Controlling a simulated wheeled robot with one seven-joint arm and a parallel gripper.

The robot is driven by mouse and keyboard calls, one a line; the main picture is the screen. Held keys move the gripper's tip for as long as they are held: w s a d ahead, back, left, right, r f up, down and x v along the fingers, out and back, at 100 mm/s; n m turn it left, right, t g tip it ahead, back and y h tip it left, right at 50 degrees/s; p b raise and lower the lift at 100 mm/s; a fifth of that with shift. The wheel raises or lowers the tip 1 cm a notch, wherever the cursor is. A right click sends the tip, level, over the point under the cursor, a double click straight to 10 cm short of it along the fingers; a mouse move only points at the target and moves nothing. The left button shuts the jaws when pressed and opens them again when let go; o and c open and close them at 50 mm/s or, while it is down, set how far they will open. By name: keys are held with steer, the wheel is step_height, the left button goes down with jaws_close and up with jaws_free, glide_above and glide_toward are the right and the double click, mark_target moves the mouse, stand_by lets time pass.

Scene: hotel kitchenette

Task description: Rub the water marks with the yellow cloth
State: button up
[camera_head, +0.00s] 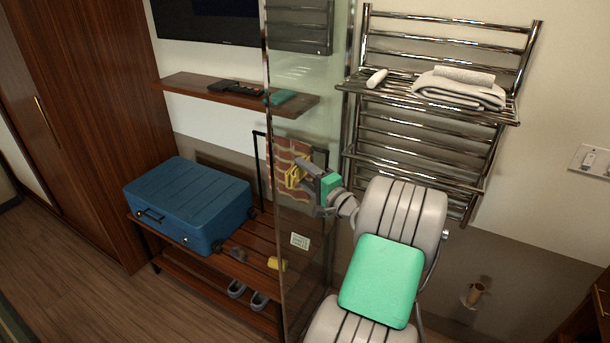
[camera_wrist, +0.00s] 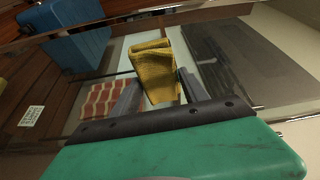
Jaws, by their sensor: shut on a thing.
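My gripper (camera_head: 304,180) is shut on the folded yellow cloth (camera_head: 293,175), in front of the upright glass panel (camera_head: 305,105). In the wrist view the yellow cloth (camera_wrist: 155,72) stands between the two grey fingers and sticks out past their tips towards the glass. I cannot tell whether the cloth touches the glass. I cannot make out the water marks clearly in either view.
A red checked cloth (camera_head: 283,153) shows close to my gripper. A blue suitcase (camera_head: 190,200) lies on the wooden bench (camera_head: 255,245), with a small yellow item (camera_head: 277,263) nearby. A metal towel rack (camera_head: 420,150) stands right, a wall shelf (camera_head: 200,87) left.

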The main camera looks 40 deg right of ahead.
mark_target(306, 159)
steer(key=shift+w+a, duration=0.25)
steer(key=shift+w, duration=0.45)
